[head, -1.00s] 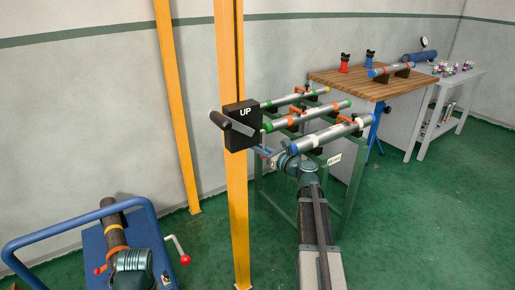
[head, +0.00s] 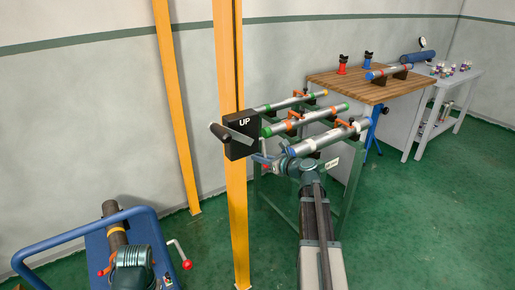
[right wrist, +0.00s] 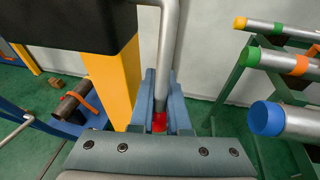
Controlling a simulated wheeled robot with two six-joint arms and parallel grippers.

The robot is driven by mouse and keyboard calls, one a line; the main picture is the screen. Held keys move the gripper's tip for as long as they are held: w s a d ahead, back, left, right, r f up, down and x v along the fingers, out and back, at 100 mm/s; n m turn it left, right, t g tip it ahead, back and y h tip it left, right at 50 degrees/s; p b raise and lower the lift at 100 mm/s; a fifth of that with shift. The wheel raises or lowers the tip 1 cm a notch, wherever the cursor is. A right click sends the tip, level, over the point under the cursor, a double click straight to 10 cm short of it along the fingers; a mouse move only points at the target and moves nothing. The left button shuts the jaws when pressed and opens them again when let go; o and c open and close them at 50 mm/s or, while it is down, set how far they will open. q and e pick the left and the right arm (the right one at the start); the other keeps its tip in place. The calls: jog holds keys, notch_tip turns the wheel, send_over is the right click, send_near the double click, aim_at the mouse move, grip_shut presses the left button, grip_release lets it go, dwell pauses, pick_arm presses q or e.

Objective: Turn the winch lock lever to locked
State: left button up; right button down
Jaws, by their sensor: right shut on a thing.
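The black winch box (head: 241,137) marked UP is on the yellow post (head: 236,200). A grey bent lever (right wrist: 167,50) comes down in the right wrist view and has a red end (right wrist: 159,122). My right gripper (right wrist: 160,115) has its blue fingers shut on that red end, below and to the right of the box. In the head view my right gripper (head: 266,162) is small and the lever shows only in part. The fingers of my left gripper are not visible.
A green rack (head: 345,205) with several pipes stands close to the right of my right gripper. A pipe with a blue cap (right wrist: 267,118) is near it. A blue cart (head: 153,222) stands at lower left. A wooden bench (head: 345,84) is farther back. Floor at right is clear.

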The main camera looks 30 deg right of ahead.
jog(key=s+r+m+g+h+p, duration=0.1)
jog(key=s+r+g+p, duration=0.2)
jog(key=s+g+p, duration=0.5)
jog(key=shift+d+r+g+h+p, duration=0.35)
jog(key=shift+g+p, duration=1.75)
jog(key=shift+p, duration=2.9)
jog(key=shift+s+f, duration=0.15)
jog(key=c, duration=0.9)
grip_release()
